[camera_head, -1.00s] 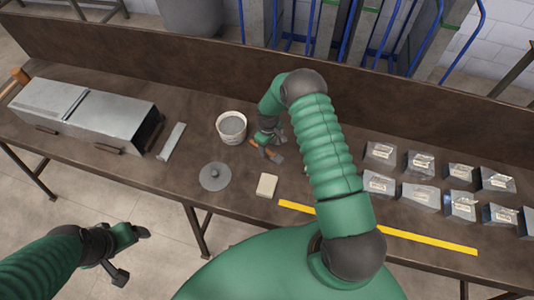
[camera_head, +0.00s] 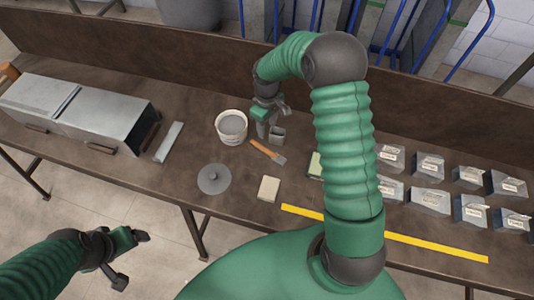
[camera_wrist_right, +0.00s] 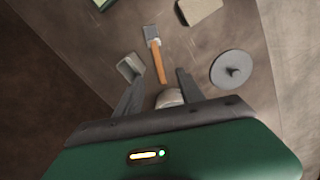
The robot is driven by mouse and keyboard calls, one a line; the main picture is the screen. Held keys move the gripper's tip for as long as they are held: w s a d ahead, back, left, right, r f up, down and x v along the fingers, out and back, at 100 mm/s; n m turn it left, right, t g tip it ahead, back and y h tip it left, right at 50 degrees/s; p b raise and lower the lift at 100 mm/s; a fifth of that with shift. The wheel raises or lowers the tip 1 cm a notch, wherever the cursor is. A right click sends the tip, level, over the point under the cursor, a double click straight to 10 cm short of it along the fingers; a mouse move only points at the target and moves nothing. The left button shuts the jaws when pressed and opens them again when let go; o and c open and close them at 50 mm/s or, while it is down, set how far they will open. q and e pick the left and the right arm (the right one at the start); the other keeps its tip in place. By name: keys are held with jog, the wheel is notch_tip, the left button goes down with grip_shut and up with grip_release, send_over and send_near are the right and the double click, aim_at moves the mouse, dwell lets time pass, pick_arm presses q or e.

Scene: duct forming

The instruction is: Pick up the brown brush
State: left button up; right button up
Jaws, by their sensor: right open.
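The brown brush (camera_head: 266,151) lies on the workbench, with a wooden handle and a grey head pointing to the lower right. In the right wrist view the brush (camera_wrist_right: 156,58) lies ahead of the fingers, its handle end toward the gap between them. My right gripper (camera_head: 268,126) is open and empty, above the bench just behind the brush's handle end and apart from it; its fingers also show in the wrist view (camera_wrist_right: 157,90).
A round grey lid (camera_head: 214,179), a beige block (camera_head: 269,189) and a yellow strip (camera_head: 430,246) lie in front. Several metal pieces (camera_head: 430,199) fill the right side.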

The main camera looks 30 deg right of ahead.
jog(key=w+f+b, duration=0.1)
jog(key=b, duration=0.1)
jog(key=p, duration=0.1)
send_over(268, 151)
jog(key=a, duration=0.1)
notch_tip(268, 151, down, 10)
jog(key=shift+w+a+f, duration=0.1)
jog(key=shift+f, duration=0.15)
jog(key=f+p, duration=0.1)
jog(key=f, duration=0.1)
jog(key=d+f+p, duration=0.1)
jog(key=f, duration=0.1)
jog(key=shift+s+d+f, duration=0.1)
jog(key=shift+s+f, duration=0.1)
jog(key=shift+f, duration=0.2)
jog(key=shift+d+f, duration=0.1)
jog(key=shift+f, duration=0.3)
jog(key=shift+w+a, duration=0.1)
jog(key=shift+a, duration=0.1)
jog(key=c, duration=0.7)
pick_arm(q)
jog(key=shift+w+d+r, duration=0.15)
jog(key=shift+w+d, duration=0.1)
jog(key=shift+d, duration=0.05)
pick_arm(e)
grip_shut()
jog(key=shift+d, duration=0.1)
